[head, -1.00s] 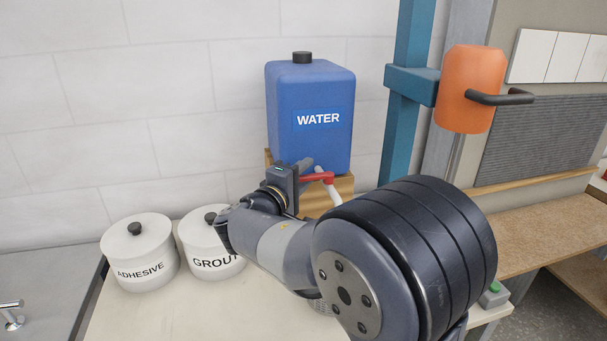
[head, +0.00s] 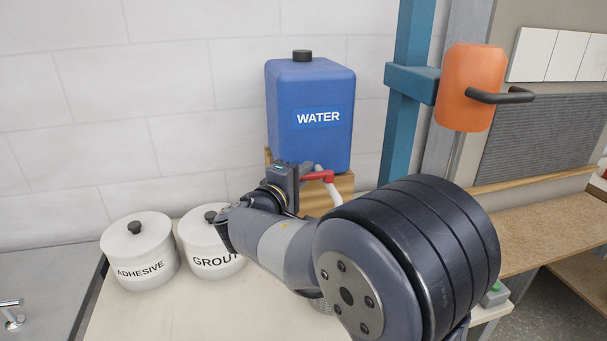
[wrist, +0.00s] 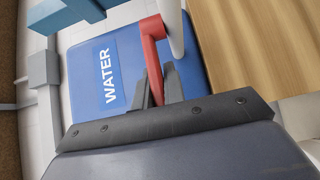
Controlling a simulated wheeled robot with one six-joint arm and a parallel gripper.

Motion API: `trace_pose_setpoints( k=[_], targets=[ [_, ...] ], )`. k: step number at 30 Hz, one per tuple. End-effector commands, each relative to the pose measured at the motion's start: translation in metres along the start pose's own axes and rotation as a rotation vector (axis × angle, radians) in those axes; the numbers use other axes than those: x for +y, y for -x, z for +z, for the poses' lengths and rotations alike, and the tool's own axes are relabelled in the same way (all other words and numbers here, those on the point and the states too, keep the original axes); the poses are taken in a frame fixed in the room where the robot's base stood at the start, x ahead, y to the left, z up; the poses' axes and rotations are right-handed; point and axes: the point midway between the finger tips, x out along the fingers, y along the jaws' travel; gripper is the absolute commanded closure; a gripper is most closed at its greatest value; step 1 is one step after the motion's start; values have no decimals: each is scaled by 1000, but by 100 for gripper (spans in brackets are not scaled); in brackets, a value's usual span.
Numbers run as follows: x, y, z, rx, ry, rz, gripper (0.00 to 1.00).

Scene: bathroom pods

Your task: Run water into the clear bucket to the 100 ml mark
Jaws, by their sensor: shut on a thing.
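The blue water container (head: 309,125), labelled WATER, stands on a wooden stand (head: 343,184) by the wall. Its red tap lever (head: 322,177) and white spout (head: 334,194) show at its lower front, and the lever (wrist: 153,50) also shows in the wrist view. My gripper (wrist: 161,96) is shut on the red lever's end; in the head view the gripper (head: 294,176) is at the tap, with its fingertips mostly hidden. I cannot make out the clear bucket or its 100 ml mark; my arm covers the area below the spout.
White lidded pots labelled ADHESIVE (head: 140,252) and GROUT (head: 213,245) stand left of my arm on the pale worktop (head: 150,315). A blue post (head: 399,130) and an orange cylinder with a dark handle (head: 470,90) rise at the right. A sink edge is at far left.

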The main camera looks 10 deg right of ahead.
Motion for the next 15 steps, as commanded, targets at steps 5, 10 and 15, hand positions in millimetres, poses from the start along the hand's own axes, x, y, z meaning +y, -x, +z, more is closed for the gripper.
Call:
trace_pose_setpoints(
  k=[5,10,15],
  targets=[
    [-6,2,3,60,-4,-1,100],
    [-6,6,6,143,-5,1,100],
    [-4,8,7,201,-3,-1,100]
  ],
)
